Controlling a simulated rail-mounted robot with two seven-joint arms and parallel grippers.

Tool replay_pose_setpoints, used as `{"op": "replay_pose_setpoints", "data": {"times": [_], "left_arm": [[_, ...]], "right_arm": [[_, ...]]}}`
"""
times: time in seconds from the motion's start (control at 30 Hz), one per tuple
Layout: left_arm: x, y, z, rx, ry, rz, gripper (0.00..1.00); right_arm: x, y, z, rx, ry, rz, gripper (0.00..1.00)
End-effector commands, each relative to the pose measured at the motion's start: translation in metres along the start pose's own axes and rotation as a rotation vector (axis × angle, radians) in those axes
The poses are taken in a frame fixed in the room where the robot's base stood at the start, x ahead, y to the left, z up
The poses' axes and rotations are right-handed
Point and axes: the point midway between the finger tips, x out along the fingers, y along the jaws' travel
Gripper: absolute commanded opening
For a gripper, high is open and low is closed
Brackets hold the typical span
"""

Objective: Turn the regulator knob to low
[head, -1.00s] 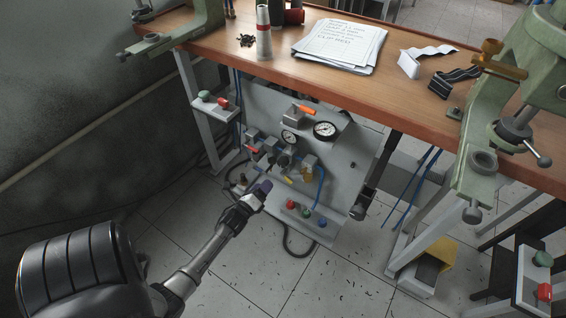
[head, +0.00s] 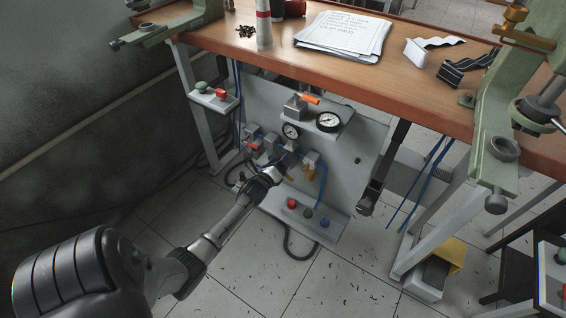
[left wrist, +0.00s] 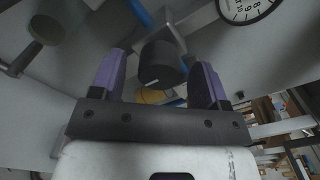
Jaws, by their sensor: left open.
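The regulator knob (left wrist: 161,66) is dark and round with a short white mark on its face, in the left wrist view. It appears between the two purple fingertips of my left gripper (left wrist: 158,80), which is open, with a visible gap on each side. I cannot tell how deep the fingers reach around it. In the head view my left gripper (head: 280,166) is in front of the grey pneumatic panel (head: 345,165), below the small gauge (head: 291,131), and hides the knob. My right gripper is not in view.
A larger gauge (head: 328,122) and an orange lever (head: 310,98) are at the panel's top. Red, green and blue buttons (head: 308,213) sit on its lower ledge. The wooden bench top (head: 400,95) overhangs behind. Blue tubing (left wrist: 139,14) runs close to the knob.

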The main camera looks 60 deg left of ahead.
Motion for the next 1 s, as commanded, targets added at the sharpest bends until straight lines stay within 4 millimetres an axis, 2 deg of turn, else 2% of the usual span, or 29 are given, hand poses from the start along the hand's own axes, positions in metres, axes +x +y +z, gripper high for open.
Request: {"op": "replay_pose_setpoints", "data": {"times": [0.2,0.57,1.0], "left_arm": [[0.015,0.001,0.0,-0.001,-0.001,0.0,0.69],[0.017,0.0,0.001,-0.001,-0.001,0.0,0.69],[0.017,0.0,0.001,0.0,-0.001,0.0,0.28]], "right_arm": [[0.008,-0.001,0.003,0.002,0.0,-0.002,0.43],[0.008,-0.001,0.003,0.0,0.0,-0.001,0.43],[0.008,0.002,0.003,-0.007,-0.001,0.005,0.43]]}}
